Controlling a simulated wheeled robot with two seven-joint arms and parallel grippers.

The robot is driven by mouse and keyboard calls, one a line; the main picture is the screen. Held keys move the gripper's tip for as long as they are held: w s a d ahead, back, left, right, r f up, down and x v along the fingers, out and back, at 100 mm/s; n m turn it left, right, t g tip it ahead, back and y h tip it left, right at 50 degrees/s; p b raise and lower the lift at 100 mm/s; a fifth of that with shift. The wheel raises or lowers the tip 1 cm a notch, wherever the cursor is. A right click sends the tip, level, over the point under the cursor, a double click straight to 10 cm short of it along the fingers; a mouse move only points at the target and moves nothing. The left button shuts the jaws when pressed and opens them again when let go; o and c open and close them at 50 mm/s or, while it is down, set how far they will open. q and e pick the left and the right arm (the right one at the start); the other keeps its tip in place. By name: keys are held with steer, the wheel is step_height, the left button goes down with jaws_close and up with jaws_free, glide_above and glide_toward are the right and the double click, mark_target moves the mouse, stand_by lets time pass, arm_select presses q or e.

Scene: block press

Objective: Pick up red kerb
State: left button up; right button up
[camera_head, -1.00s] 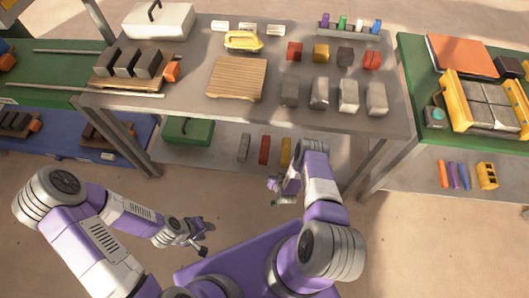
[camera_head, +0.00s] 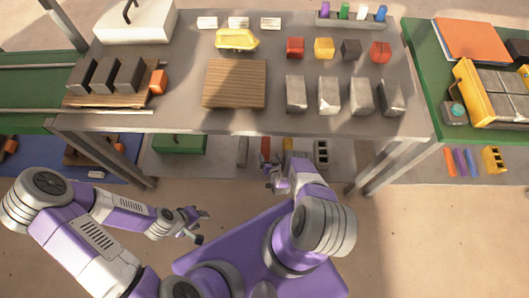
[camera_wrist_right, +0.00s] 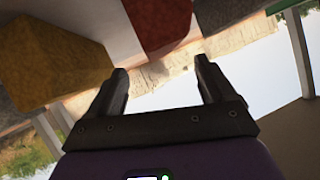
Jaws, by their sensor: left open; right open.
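The red kerb (camera_head: 265,148) is a long red block on the lower shelf under the grey table, partly hidden by the table's front edge. In the right wrist view a red block (camera_wrist_right: 160,20) shows at the top, beyond the fingertips. My right gripper (camera_head: 272,178) is open and empty, in front of the lower shelf just below the red kerb. In its wrist view, the fingers (camera_wrist_right: 161,68) stand apart with nothing between them. My left gripper (camera_head: 203,225) is open and empty over the floor, away from the shelf.
A grey kerb (camera_head: 242,151) stands left of the red one, and a yellow one (camera_head: 287,145) right of it. The yellow one looms large in the wrist view (camera_wrist_right: 50,55). A hollow grey block (camera_head: 321,153) is further right. The table edge (camera_head: 240,131) overhangs the shelf.

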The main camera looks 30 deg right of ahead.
mark_target(267, 153)
steer(key=w+f, duration=0.1)
steer(key=b, duration=0.1)
steer(key=w+f+b, duration=0.1)
steer(key=shift+w+d+f, duration=0.25)
steer(key=shift+w+f, duration=0.05)
steer(key=shift+w, duration=0.05)
steer(key=shift+w+d+f+b, duration=0.1)
steer(key=shift+w+f+b, duration=0.05)
steer(key=shift+w+b, duration=0.3)
steer(key=shift+c, duration=0.3)
jaws_close()
steer(key=shift+w+d+r, duration=0.1)
steer(key=shift+w+r, duration=0.1)
